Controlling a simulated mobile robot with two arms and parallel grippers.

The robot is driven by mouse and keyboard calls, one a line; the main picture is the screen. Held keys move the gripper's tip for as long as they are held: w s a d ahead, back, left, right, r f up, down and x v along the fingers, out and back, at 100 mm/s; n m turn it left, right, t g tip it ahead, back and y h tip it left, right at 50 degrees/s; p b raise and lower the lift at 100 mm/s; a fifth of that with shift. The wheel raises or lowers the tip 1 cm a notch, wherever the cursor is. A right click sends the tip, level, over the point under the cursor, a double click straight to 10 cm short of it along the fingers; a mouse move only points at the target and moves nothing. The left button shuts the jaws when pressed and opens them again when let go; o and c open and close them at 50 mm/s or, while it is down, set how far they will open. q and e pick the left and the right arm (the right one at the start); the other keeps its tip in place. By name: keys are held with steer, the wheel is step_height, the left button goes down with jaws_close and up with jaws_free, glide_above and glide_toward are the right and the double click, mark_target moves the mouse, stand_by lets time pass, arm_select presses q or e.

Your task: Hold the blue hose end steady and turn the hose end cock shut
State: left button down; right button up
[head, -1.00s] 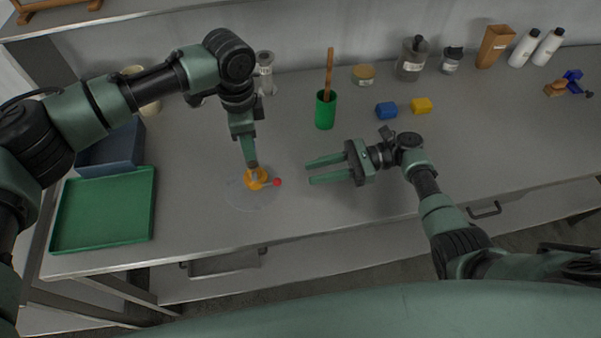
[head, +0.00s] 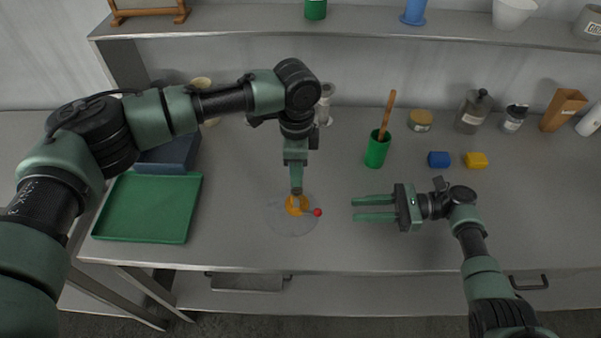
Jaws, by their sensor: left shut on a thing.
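My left gripper (head: 297,191) points down and is shut on a small orange fitting (head: 295,208) low over the bench. A short pale lever with a red knob (head: 318,212) sticks out to the right of the fitting. A faint clear round shape (head: 277,222) lies around its base. The fitting looks orange; I see no blue on it. The gripper hides its top. My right gripper (head: 354,208) is open and empty, its two fingers pointing left at the red knob with a small gap between.
A green tray (head: 140,237) and a dark blue bin (head: 181,158) stand at the left. Behind are a green cup (head: 377,152) with a wooden stick and several bottles. Blue (head: 438,159) and yellow (head: 476,160) blocks lie at the right. The bench front is clear.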

arm_select(q)
steer(key=c, duration=1)
jaws_free()
steer(key=shift+o, duration=0.2)
step_height(320, 180, up, 12)
